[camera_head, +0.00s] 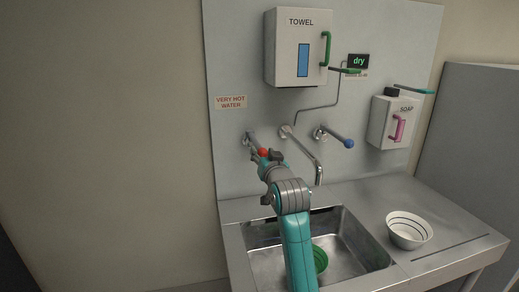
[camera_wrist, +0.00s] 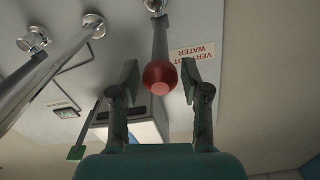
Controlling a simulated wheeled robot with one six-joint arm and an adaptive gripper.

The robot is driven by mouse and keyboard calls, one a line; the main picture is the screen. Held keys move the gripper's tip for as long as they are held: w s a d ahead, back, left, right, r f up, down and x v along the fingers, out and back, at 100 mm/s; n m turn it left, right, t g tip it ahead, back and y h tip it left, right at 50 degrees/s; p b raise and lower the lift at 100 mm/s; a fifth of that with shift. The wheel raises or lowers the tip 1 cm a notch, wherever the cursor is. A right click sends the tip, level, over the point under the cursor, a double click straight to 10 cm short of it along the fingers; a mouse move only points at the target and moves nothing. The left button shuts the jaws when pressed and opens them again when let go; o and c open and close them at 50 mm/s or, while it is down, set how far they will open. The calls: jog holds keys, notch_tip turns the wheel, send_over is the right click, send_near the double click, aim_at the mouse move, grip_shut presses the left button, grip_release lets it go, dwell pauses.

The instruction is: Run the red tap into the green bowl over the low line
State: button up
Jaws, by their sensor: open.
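The red tap (camera_head: 263,152) is a lever with a red ball end on the wall, left of the spout. In the wrist view its red ball (camera_wrist: 160,77) sits between the open fingers of my gripper (camera_wrist: 163,80), with a gap on each side. In the head view my gripper (camera_head: 268,157) is at the lever, mostly hidden by my arm. The curved metal spout (camera_head: 307,155) points down over the sink; I see no water at its mouth. The green bowl (camera_head: 320,260) stands in the sink, partly hidden behind my arm. Its lines and contents are not visible.
A blue-ended tap (camera_head: 347,143) is right of the spout. A towel box (camera_head: 291,48) and a soap box (camera_head: 388,122) hang on the wall. A white ringed bowl (camera_head: 408,229) stands on the right counter. A "VERY HOT WATER" sign (camera_head: 230,102) is above the red tap.

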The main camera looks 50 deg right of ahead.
aim_at(260, 145)
jog(key=shift+x, duration=2.25)
grip_shut()
